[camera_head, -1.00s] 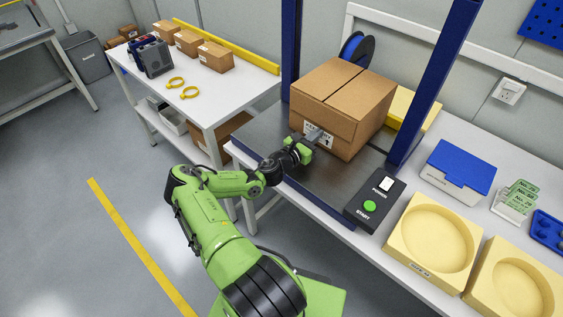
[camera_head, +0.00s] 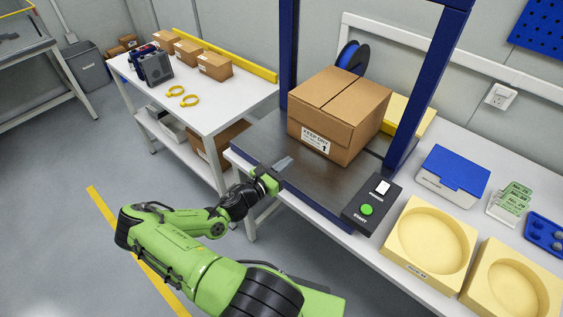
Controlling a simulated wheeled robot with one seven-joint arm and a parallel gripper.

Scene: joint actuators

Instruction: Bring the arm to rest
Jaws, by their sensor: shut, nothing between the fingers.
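My green arm (camera_head: 185,245) reaches from the bottom of the view toward the near left edge of the dark machine bed. My gripper (camera_head: 284,164) is shut and empty, low over the bed's near left corner. It is apart from the cardboard box, in front of it and to its left. The cardboard box (camera_head: 352,108) stands closed on the bed, with a white label (camera_head: 313,141) on its near face.
The blue frame posts (camera_head: 412,95) flank the box. A black control box with a green START button (camera_head: 366,210) sits front right, beside cream round-welled trays (camera_head: 433,233). A side table (camera_head: 205,109) holds small boxes and yellow rings. Floor at left is open.

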